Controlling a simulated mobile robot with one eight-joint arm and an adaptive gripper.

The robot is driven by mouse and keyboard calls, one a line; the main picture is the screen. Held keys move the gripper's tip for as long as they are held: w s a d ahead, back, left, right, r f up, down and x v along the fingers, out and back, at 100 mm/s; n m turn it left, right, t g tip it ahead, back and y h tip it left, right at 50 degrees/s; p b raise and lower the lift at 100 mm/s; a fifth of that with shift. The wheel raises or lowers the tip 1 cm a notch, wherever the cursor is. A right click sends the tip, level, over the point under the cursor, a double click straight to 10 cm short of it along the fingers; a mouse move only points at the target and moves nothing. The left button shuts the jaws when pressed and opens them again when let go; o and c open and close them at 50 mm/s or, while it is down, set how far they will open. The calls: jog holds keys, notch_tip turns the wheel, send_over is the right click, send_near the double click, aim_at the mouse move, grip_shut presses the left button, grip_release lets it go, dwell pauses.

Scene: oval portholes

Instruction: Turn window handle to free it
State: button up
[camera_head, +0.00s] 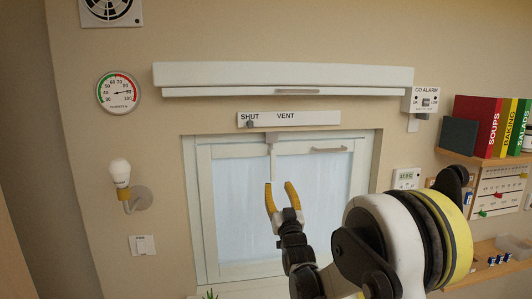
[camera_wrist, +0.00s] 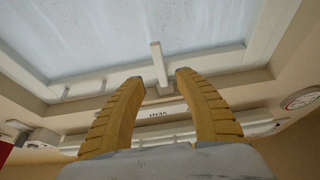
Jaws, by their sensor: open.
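The closed white window (camera_head: 315,200) has frosted panes. Its pale handle (camera_head: 273,158) hangs straight down from the top frame rail over the glass. In the wrist view the same handle (camera_wrist: 160,66) lies ahead, in line with the gap between my fingers. My gripper (camera_head: 279,187) has two yellow fingers, spread open and empty, just below the handle's lower end in the head view. The fingers also fill the wrist view's lower middle (camera_wrist: 160,80). I cannot tell whether they touch the handle; they look apart from it.
A sign strip (camera_head: 289,119) reading SHUT and VENT sits above the window, its dark knob under SHUT. A grey bar (camera_head: 328,149) is on the top rail. A white ledge (camera_head: 280,76) runs above. A wall lamp (camera_head: 122,178) stands left; shelves with books (camera_head: 478,125) stand right.

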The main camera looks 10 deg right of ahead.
aim_at(273, 168)
jog(key=p+x, duration=0.1)
jog(key=x, duration=0.9)
jog(key=shift+d+r+p, duration=0.1)
jog(key=shift+r+p, duration=0.1)
jog(key=shift+p, duration=0.2)
grip_shut()
